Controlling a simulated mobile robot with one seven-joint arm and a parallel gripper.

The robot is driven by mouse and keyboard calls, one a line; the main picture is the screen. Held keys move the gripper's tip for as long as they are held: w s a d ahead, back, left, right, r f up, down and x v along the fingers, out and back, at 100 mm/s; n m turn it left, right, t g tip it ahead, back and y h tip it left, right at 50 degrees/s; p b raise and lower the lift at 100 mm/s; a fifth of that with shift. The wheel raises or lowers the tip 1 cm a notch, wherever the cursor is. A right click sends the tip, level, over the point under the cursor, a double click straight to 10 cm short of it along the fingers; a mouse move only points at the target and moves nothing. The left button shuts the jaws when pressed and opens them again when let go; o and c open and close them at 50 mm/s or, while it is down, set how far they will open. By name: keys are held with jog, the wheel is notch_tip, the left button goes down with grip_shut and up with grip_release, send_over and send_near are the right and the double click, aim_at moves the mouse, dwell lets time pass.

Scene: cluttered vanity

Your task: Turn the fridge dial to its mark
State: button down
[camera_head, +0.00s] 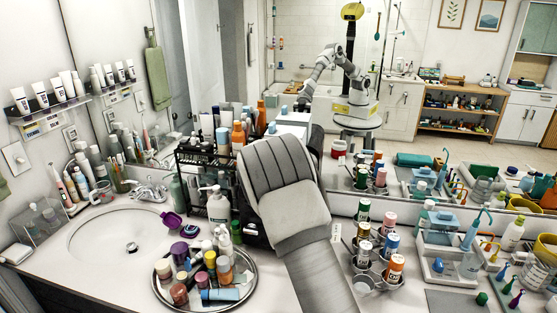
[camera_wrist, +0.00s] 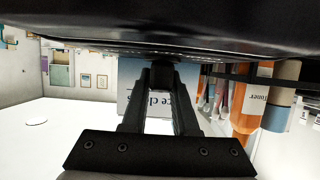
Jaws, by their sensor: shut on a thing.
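My gripper (camera_wrist: 161,76) shows in the wrist view with its two black fingers drawn together at the tips. They are shut on a small dark piece under a glossy black body, which I take to be the fridge (camera_wrist: 160,22). The piece is the fridge dial by its place; its pointer and mark cannot be made out. In the head view my pale arm covers the gripper and the dial. Only a black edge (camera_head: 250,226) shows left of the arm, perhaps the fridge's side.
A light blue and white box (camera_head: 291,121) stands behind my arm. A black rack (camera_head: 192,166) with bottles is left, a round tray (camera_head: 240,291) of bottles front left, and a bottle carousel (camera_head: 364,284) right. The sink (camera_head: 105,240) is far left.

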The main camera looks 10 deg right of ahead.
jog(key=shift+f, duration=0.25)
jog(key=c, duration=0.9)
grip_release()
jog(key=shift+o, duration=1.1)
jog(key=shift+r, duration=0.15)
jog(key=shift+s, duration=0.1)
jog(key=b+v, duration=0.1)
jog(key=v, duration=1.6)
jog(key=shift+a+r, duration=0.15)
